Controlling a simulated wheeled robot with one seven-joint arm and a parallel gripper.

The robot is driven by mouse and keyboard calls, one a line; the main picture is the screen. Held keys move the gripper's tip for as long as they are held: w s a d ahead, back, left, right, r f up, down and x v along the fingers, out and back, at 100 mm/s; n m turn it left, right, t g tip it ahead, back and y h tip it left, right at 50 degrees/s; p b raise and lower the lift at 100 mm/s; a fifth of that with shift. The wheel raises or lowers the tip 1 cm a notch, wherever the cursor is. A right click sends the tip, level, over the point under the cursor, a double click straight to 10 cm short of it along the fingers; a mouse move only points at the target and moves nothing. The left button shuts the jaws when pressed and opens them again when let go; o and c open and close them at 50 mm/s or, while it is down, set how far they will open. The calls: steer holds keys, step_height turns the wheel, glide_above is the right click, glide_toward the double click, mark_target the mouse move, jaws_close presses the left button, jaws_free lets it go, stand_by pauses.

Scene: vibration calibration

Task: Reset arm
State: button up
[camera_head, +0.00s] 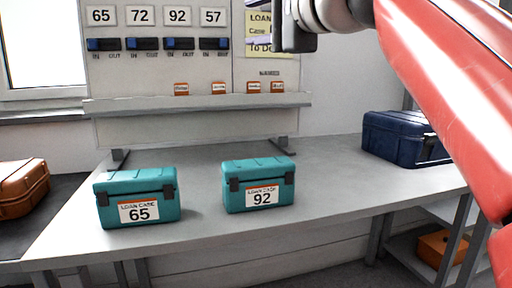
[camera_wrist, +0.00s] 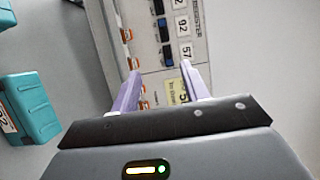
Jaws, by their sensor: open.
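My red arm (camera_head: 445,85) reaches in from the right side of the head view, and the dark end of my wrist shows at the top. In the wrist view my gripper (camera_wrist: 158,82) is open, its two purple fingers apart with nothing between them. It faces the board (camera_head: 160,70) with number plates 65, 72, 92 and 57 over dark sliders. The fingertips appear in front of the board and its yellow note (camera_head: 270,35); contact cannot be told.
Teal case 65 (camera_head: 138,198) and teal case 92 (camera_head: 258,185) stand on the grey table (camera_head: 330,190). A dark blue case (camera_head: 400,138) is at the back right. Orange cases sit at the far left (camera_head: 22,188) and lower right (camera_head: 440,247). Small orange tags (camera_head: 219,88) line the board's ledge.

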steer(key=s+d+f+n+g+h+p, duration=0.1)
steer(key=s+d+f+n+g+h, duration=0.15)
steer(key=f, duration=0.85)
steer(key=s+d+f+n+g+h, duration=0.1)
steer(key=d+f+h, duration=0.2)
steer(key=f, duration=0.7)
steer(key=s+d+f+n+g+h, duration=0.1)
steer(key=s+d+f+n, duration=0.1)
steer(key=s+f, duration=0.3)
steer(key=s+d+f+n+g+h, duration=0.2)
steer(key=s+d+f, duration=0.2)
steer(key=f, duration=0.9)
steer(key=s+d+f+n+g+h+p, duration=0.1)
steer(key=s+d+f+n+g+h, duration=0.1)
steer(key=s+f, duration=0.4)
step_height(320, 180, down, 4)
steer(key=shift+d+r+n, duration=0.15)
steer(key=shift+d+n, duration=0.2)
steer(key=shift+d, duration=0.15)
